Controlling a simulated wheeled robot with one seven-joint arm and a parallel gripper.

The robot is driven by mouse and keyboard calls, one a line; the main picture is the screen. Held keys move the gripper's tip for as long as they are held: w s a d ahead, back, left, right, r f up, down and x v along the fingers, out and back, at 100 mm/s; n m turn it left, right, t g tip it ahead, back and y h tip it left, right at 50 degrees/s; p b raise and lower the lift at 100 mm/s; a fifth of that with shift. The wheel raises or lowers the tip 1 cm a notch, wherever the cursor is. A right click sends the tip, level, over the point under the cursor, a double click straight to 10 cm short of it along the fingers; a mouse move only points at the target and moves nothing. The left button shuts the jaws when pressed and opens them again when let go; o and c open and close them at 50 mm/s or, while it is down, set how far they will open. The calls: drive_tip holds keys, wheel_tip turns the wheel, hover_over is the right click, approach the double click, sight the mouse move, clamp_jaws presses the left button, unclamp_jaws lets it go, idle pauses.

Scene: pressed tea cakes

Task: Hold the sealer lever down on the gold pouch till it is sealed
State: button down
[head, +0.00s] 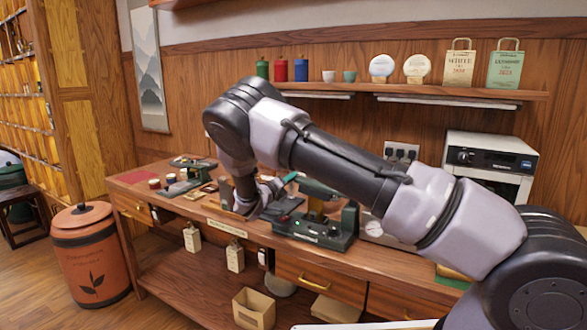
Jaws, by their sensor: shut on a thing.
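My gripper (268,194) is low over the counter, at the left end of a dark green machine (317,238) that looks like the sealer. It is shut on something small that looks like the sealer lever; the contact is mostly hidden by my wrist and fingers. A short teal bar (290,178), perhaps part of that lever, shows just beside the fingers. I cannot make out the gold pouch for certain. Whether the lever is fully down cannot be told.
The wooden counter (150,191) also holds another green device (193,163) and small tins at the left. A white oven-like appliance (490,160) stands at the right. A terracotta bin (90,252) stands on the floor. A shelf (400,92) runs above.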

wheel_tip(320, 180, down, 3)
drive_tip(key=shift+a+n, duration=0.1)
drive_tip(key=shift+n, duration=0.6)
drive_tip(key=shift+f, duration=0.15)
drive_tip(key=c, duration=0.7)
unclamp_jaws()
drive_tip(key=shift+f, duration=0.15)
drive_tip(key=shift+r, duration=0.2)
drive_tip(key=v, duration=1.1)
drive_tip(key=shift+w, duration=0.1)
drive_tip(key=shift+a, duration=0.1)
